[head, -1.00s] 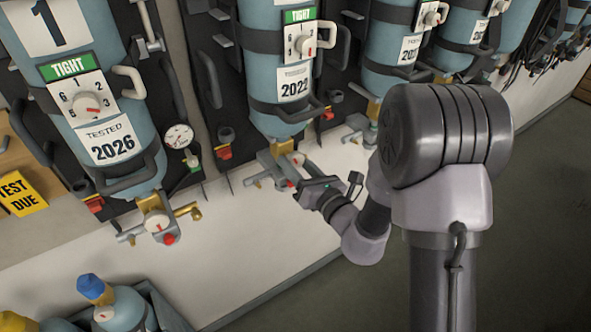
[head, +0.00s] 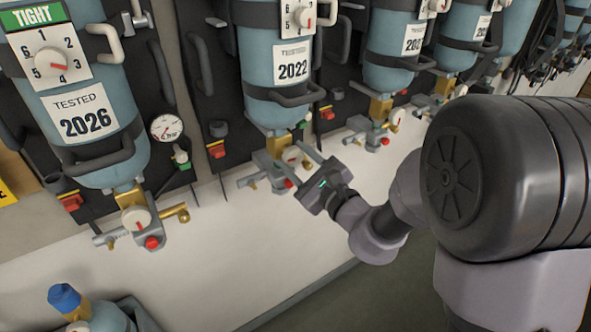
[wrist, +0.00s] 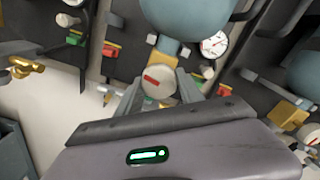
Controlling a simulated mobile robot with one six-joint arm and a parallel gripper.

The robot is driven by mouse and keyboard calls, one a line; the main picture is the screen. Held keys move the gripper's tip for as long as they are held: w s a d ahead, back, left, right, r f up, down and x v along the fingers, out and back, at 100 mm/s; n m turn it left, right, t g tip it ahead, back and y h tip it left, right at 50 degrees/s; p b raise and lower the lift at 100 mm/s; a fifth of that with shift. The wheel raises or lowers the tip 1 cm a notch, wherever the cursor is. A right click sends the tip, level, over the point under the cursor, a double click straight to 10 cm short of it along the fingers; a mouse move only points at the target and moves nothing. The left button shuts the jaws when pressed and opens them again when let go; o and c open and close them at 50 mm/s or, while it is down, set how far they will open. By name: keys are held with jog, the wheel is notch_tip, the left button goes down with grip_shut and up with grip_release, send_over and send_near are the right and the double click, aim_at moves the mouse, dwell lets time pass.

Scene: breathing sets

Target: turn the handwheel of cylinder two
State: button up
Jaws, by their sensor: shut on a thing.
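Cylinder two (head: 277,75) is the light-blue bottle second from the left in the head view, with a 2022 tested tag. Its grey valve block (head: 262,172) and brass neck hang below it. The handwheel (head: 292,155) is a pale round knob on that valve; in the wrist view it is the round knob (wrist: 155,78) with a red mark. My gripper (head: 301,167) reaches in from the right. In the wrist view its two fingers (wrist: 158,90) lie on either side of the handwheel, shut on it. The finger contact is partly hidden in the head view.
Cylinder one (head: 100,150), tagged 2026, hangs at left with its own valve and knob (head: 138,218). A pressure gauge (head: 166,127) sits between the two. More cylinders (head: 395,60) line the rack to the right. A loose blue-capped bottle (head: 95,318) stands low at left.

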jog(key=n+b, duration=0.6)
jog(key=b, duration=0.2)
jog(key=shift+d+f, duration=0.1)
jog(key=n+b, duration=0.6)
jog(key=b, duration=0.5)
jog(key=shift+n, duration=0.4)
jog(key=n+b, duration=0.3)
jog(key=shift+r+n, duration=0.3)
jog(key=shift+r, duration=0.1)
jog(key=shift+r+n, duration=0.15)
jog(key=shift+n, duration=1.65)
jog(key=o, duration=1.4)
